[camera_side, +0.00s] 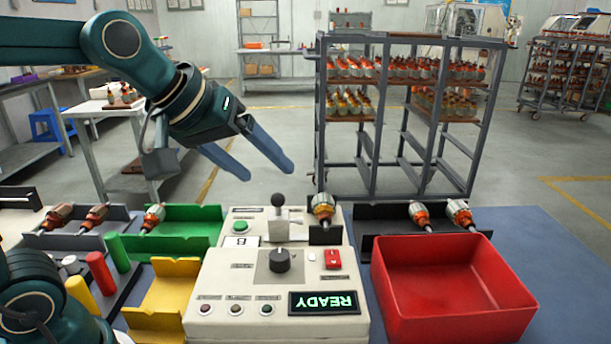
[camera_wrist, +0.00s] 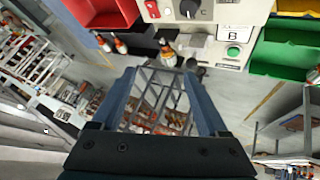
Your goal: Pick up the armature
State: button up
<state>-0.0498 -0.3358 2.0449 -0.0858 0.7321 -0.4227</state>
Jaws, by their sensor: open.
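Armatures with orange-and-copper bodies show in the side view. One armature (camera_side: 323,208) stands at a black holder on the top right of the control box; it also shows in the wrist view (camera_wrist: 168,56), beyond the gap between my fingers. Two armatures (camera_side: 420,215) (camera_side: 460,213) rest on a black rack at the right. One armature (camera_side: 153,217) lies at the green tray, and two armatures (camera_side: 57,216) (camera_side: 95,217) lie on a grey rack at the left. My gripper (camera_side: 270,174) is open and empty, above and left of the armature on the control box.
The control box (camera_side: 235,283) has a lever (camera_side: 278,215), a knob and a lit READY display (camera_side: 324,302). A red bin (camera_side: 450,290) stands at the right. Green (camera_side: 185,240) and yellow (camera_side: 165,290) trays stand at the left. A cart (camera_side: 375,140) of armatures stands behind.

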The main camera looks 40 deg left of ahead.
jog(key=w+a+n, duration=0.1)
jog(key=w+n, duration=0.1)
jog(key=w, duration=0.4)
jog(key=n+g, duration=0.1)
jog(key=n, duration=0.1)
send_near(320, 200)
jog(key=x, duration=0.5)
jog(key=shift+d+f, duration=0.1)
jog(key=shift+d, duration=0.2)
jog(key=shift+a+x, duration=0.15)
jog(key=shift+x, duration=1.35)
jog(key=shift+a+x, duration=0.15)
jog(key=shift+x, duration=1.4)
grip_shut()
